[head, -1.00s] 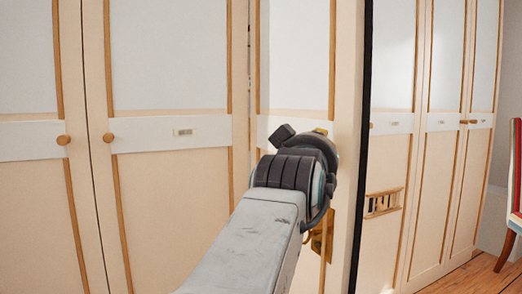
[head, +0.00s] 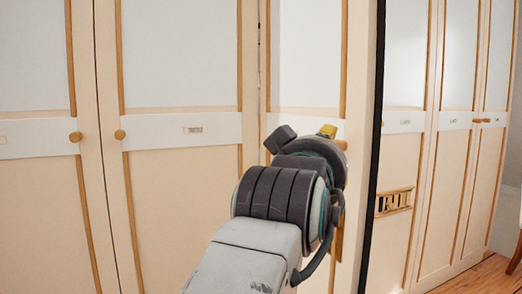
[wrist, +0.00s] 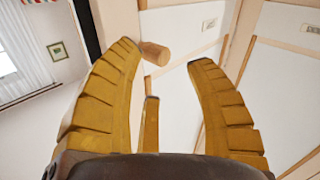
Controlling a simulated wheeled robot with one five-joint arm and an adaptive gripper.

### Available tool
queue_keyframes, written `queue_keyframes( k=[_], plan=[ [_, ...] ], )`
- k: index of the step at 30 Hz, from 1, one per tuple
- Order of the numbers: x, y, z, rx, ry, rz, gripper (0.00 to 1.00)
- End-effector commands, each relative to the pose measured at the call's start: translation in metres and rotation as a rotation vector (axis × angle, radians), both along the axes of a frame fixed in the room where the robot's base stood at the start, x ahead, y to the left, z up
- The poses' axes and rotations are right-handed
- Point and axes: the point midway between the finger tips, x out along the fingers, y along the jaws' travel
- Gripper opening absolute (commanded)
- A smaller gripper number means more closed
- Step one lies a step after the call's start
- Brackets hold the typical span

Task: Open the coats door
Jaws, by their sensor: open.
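My gripper (wrist: 162,58) is open, with its yellow fingers spread on either side of a round wooden knob (wrist: 154,52). The knob is close to the left finger's tip in the wrist view; whether they touch I cannot tell. The knob is on a cream door (head: 305,65) with wooden trim, just left of the dark vertical strip in the head view. That door looks closed. In the head view my wrist covers much of its lower part, and only a yellow fingertip (head: 328,131) shows clearly. The door labels are too small to read.
Two more closed doors with knobs (head: 76,137) (head: 120,135) stand at left. Past the dark strip (head: 371,150), further cream doors (head: 458,170) run right, one with a slotted wooden panel (head: 394,201). Wooden floor (head: 480,277) shows at lower right. A window (wrist: 8,58) is in the wrist view.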

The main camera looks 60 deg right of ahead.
Motion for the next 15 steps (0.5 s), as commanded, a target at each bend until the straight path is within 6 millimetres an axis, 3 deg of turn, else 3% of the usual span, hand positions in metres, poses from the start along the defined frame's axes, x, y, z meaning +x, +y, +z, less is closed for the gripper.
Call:
queue_keyframes(
  k=[7, 15],
  plan=[
    [-0.006, 0.035, 0.000, -0.001, 0.000, 0.000, 0.50],
    [-0.009, 0.052, 0.000, 0.001, 0.000, 0.001, 0.50]
  ],
)
